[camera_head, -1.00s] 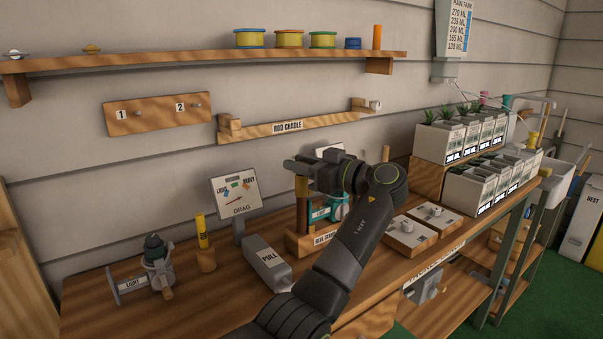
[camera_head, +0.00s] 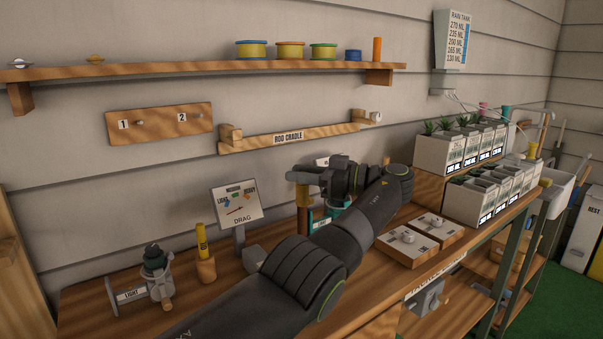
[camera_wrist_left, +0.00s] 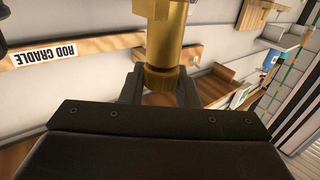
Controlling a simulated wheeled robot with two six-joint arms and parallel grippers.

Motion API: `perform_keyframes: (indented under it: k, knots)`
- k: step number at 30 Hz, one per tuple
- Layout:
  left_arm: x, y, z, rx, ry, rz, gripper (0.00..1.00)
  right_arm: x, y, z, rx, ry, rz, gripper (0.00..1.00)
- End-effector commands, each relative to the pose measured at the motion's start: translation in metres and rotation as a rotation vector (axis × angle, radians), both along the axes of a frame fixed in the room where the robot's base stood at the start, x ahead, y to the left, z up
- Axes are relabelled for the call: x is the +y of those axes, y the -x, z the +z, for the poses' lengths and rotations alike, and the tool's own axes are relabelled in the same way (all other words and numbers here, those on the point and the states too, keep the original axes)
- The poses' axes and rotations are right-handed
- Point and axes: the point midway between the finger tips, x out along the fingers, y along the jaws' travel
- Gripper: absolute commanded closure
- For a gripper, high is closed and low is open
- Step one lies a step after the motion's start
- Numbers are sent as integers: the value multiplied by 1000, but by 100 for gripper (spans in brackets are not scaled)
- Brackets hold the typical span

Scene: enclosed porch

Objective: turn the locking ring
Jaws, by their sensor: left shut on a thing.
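My left gripper (camera_head: 308,181) is at the top of an upright post (camera_head: 303,218) on the bench, in the middle of the head view. A brass fitting (camera_head: 298,176) shows at its fingertips. In the left wrist view the brass cylinder (camera_wrist_left: 166,40) ends in a narrower collar, which looks like the locking ring (camera_wrist_left: 162,78). The collar sits between the two fingers of my left gripper (camera_wrist_left: 160,88), which is shut on it. The fingers hide its sides. My right gripper is not in view.
A DRAG sign (camera_head: 237,203) stands left of the post. A rod cradle (camera_head: 290,138) is on the wall behind. Two wooden blocks with knobs (camera_head: 407,237) and planter boxes (camera_head: 450,153) are to the right. A small reel (camera_head: 157,270) sits at the left.

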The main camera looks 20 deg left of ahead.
Motion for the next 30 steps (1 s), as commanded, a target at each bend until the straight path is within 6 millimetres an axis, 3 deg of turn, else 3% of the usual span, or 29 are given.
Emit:
perform_keyframes:
  k: [22,23,27,30]
  knots:
    - [1,3,1,-1,-6,34,95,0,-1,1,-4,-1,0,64]
    - [1,3,1,-1,-6,34,69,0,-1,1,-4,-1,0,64]
    - [1,3,1,-1,-6,34,51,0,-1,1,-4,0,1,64]
    - [1,3,1,-1,-6,34,51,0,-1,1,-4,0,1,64]
